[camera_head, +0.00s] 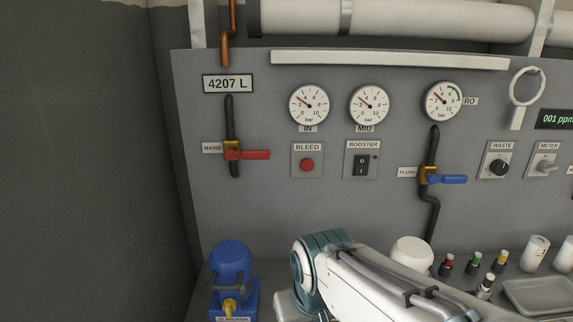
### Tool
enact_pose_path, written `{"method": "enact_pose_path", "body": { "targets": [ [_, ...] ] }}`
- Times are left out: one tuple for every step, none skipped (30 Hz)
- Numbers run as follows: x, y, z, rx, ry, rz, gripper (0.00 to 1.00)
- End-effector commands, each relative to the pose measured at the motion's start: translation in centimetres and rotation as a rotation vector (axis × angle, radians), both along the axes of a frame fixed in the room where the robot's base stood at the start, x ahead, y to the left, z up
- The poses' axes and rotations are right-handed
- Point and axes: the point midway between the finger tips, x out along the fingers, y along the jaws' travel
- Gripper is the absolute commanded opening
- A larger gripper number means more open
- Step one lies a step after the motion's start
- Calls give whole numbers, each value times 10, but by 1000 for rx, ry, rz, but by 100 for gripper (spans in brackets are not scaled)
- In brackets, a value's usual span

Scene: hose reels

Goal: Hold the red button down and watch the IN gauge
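The red button (307,165) sits on a small plate labelled BLEED on the grey panel. Nothing touches it. The IN gauge (309,104) is directly above it, a round white dial marked in bar. Its dark needle points to the upper left, at the low part of the scale, near 2 to 3; the exact reading is too small to tell. My arm shows at the bottom middle, below the panel and reaching out of the frame at the lower right. My gripper is not in this view.
The MID gauge (369,105) and BOOSTER switch (361,163) are right of the button. A red-handled MAINS valve (246,154) is to its left. A blue-handled FLUSH valve (441,178) is further right. A blue pump-like unit (232,268), small bottles (473,263) and a tray (540,294) stand below.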

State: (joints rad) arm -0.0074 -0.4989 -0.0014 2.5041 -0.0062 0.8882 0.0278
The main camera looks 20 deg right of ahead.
Motion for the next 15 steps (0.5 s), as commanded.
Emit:
{"method": "enact_pose_path", "body": {
  "targets": [
    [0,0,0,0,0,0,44],
    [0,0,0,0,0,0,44],
    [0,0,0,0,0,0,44],
    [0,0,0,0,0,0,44],
    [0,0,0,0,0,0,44],
    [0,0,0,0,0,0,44],
    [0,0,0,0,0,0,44],
    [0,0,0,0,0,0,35],
    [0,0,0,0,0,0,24],
    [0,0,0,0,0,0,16],
    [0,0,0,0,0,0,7],
    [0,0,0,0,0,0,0],
    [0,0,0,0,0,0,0],
    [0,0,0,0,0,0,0],
    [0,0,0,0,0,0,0]
  ]
}}
